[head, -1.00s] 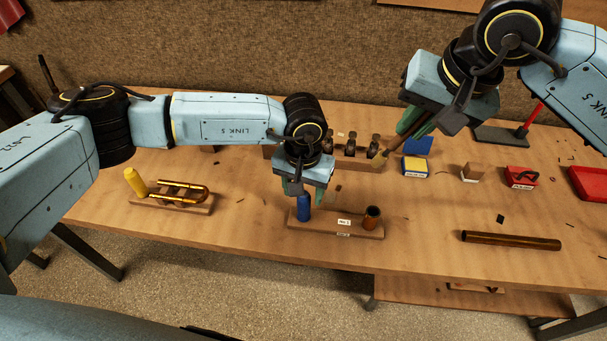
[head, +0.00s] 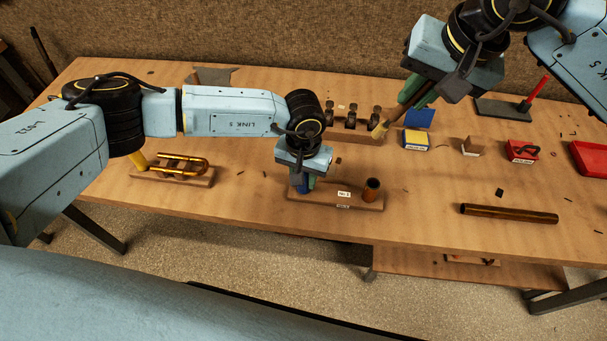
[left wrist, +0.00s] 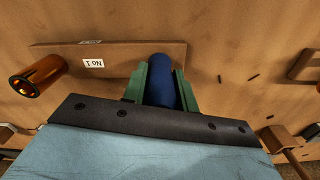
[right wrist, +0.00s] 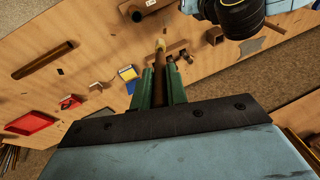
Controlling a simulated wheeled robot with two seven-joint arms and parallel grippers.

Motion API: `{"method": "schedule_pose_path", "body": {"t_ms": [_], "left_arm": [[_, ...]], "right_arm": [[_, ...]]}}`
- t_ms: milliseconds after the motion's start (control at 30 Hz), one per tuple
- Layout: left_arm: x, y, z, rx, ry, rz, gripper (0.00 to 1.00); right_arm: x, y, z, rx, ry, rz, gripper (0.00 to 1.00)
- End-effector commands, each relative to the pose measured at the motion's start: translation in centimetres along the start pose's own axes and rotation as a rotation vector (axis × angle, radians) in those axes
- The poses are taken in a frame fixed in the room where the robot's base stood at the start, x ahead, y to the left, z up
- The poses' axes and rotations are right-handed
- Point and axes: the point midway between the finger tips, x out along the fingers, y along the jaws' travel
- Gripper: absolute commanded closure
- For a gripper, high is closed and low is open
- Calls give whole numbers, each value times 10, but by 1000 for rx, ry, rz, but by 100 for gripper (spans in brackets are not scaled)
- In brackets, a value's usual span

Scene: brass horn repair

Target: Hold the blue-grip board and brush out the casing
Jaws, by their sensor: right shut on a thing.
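The wooden board (head: 330,200) lies near the table's front edge, with a blue grip (left wrist: 162,82) upright at one end and an open copper-coloured casing (head: 371,190) upright at the other. The casing also shows in the left wrist view (left wrist: 38,77). My left gripper (head: 302,184) is down at the blue grip, one green finger on each side; whether they press on it is unclear. My right gripper (head: 422,98) is shut on a brush (right wrist: 160,72) with a brown handle and pale tip. The brush is up behind and right of the casing, apart from it.
A rack with dark valves (head: 352,120) stands behind the board. A brass slide (head: 182,164) is on another board at left. A loose brass tube (head: 509,213), a red box (head: 522,150), a yellow block (head: 416,138) and a red tray (head: 590,157) are at right.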

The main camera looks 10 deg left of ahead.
Motion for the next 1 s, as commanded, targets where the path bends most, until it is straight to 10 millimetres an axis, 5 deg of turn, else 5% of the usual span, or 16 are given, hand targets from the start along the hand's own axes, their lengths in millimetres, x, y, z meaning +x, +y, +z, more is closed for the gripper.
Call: {"method": "schedule_pose_path", "body": {"t_ms": [167,433,800,1000], "left_arm": [[0,0,0,0,0,0,100],[0,0,0,-1,0,0,100],[0,0,0,-1,1,0,100],[0,0,0,-1,1,0,100]], "right_arm": [[0,0,0,0,0,0,100],[2,-1,0,-2,-10,7,100],[52,-4,1,-6,-202,198,100],[62,0,1,-1,-243,252,100]]}}
